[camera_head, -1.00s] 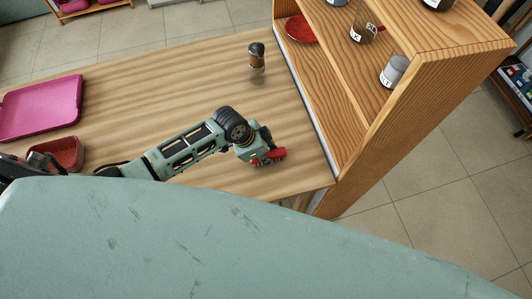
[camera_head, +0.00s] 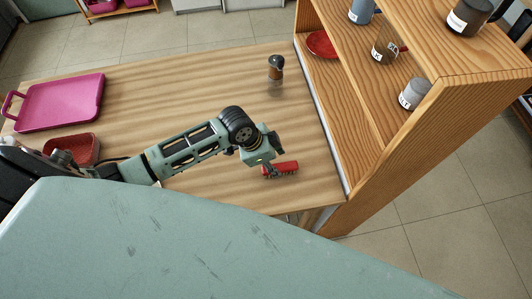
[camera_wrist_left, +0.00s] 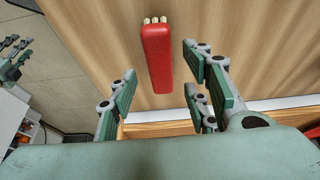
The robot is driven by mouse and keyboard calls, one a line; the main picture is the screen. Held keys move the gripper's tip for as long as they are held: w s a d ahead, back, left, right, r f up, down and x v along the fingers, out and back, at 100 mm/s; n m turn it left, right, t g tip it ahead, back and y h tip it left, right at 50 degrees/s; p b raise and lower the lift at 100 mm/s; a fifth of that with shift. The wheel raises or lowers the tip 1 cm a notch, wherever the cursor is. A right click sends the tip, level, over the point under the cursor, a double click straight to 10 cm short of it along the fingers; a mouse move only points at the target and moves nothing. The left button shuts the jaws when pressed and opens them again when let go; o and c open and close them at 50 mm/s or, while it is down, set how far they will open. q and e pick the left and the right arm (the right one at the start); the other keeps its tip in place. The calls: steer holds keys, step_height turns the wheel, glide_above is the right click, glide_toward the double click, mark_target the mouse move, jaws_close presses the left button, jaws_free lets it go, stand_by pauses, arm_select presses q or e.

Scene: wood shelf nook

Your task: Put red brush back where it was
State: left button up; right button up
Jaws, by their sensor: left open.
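The red brush (camera_head: 281,170) lies on the wooden table near its front right corner, below the shelf side. In the left wrist view the brush (camera_wrist_left: 157,58) shows its red back, with pale bristle tufts at the top end. My left gripper (camera_head: 268,158) is just beside the brush in the head view. In the left wrist view my left gripper (camera_wrist_left: 163,92) is open, its fingers spread on both sides of the brush's near end with gaps, not touching it. What looks like my right gripper (camera_wrist_left: 13,60) shows at the left edge, partly cut off.
The wooden shelf (camera_head: 345,150) stands at the right with jars and a red plate (camera_head: 322,44). A pepper mill (camera_head: 276,68) stands at the table's back right. A pink tray (camera_head: 62,103) and a red bowl (camera_head: 72,150) are at the left. The table middle is clear.

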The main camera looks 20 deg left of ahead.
arm_select(q)
steer(key=v, duration=0.7)
steer(key=shift+r, duration=0.35)
steer(key=shift+s+f, duration=0.1)
